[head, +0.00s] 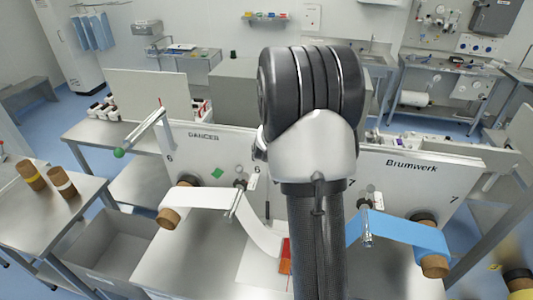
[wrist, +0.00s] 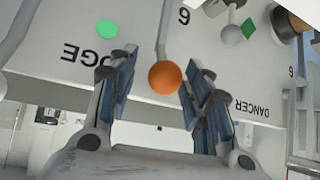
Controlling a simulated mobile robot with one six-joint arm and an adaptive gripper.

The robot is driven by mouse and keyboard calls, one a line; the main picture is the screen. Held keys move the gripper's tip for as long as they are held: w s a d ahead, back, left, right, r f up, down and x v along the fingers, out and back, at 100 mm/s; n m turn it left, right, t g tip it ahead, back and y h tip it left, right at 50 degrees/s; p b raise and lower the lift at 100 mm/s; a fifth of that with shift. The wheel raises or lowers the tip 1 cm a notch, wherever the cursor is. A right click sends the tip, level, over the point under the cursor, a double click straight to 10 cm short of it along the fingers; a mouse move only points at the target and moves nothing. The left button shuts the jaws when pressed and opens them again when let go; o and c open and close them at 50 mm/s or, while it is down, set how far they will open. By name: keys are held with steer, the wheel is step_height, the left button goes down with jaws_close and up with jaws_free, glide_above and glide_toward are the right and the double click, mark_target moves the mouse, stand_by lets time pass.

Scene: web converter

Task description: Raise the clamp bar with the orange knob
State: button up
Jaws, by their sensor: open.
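In the wrist view the orange knob (wrist: 165,77) is a round ball at the end of a pale clamp bar (wrist: 164,28), which runs up out of the picture. My gripper (wrist: 158,86) is open, with its blue-padded fingers on the left and right of the knob. How deep the knob sits between the fingers is hard to tell. In the head view my own arm hides the gripper, the orange knob and its bar.
A white machine panel (wrist: 75,30) with lettering and a green dot stands behind the knob. In the head view a raised lever with a green ball (head: 118,153) is at left. A white web roll (head: 170,217) and a blue web roll (head: 434,264) flank my arm.

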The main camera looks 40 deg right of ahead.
steer(key=v, duration=1.2)
steer(key=shift+a+f, duration=0.1)
steer(key=shift+f, duration=0.05)
stand_by(0.5)
